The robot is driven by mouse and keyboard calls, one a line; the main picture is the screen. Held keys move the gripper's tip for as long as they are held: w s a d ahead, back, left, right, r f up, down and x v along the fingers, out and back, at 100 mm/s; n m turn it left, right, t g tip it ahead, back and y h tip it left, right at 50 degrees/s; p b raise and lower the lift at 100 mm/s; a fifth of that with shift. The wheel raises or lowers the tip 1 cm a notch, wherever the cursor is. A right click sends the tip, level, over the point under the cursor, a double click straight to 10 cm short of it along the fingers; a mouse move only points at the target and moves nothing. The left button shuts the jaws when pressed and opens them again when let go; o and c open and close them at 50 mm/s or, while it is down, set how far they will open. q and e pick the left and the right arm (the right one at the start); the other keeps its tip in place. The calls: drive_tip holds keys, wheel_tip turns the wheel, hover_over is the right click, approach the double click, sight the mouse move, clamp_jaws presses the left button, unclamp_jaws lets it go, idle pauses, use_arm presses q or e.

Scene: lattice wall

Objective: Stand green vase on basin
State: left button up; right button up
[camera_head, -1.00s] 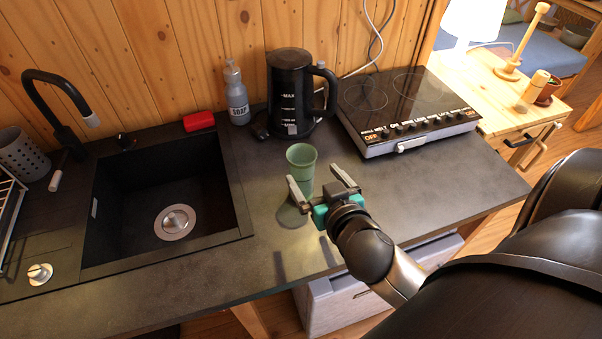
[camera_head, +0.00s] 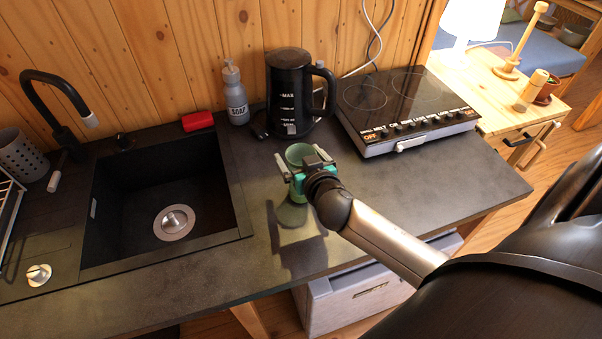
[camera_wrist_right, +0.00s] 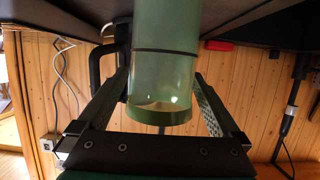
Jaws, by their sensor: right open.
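The green vase (camera_head: 297,149) stands upright on the dark counter, right of the sink and in front of the kettle. My right gripper (camera_head: 301,160) is at the vase, with its open fingers on either side of it; the gripper hides part of the vase. In the right wrist view the vase (camera_wrist_right: 165,65) sits between the two spread fingers (camera_wrist_right: 162,85), with visible gaps at its sides. The basin (camera_head: 125,215) is a black sunken sink with a round metal drain, left of the vase. My left gripper is not in view.
A black kettle (camera_head: 287,95) and a grey soap bottle (camera_head: 236,97) stand behind the vase. A red sponge-like block (camera_head: 198,121) lies behind the sink. A black faucet (camera_head: 57,105) arches at the left. A cooktop (camera_head: 400,105) is at right. The counter's front right is clear.

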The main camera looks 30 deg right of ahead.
drive_tip(key=shift+x, duration=0.75)
drive_tip(key=shift+r, duration=0.1)
clamp_jaws()
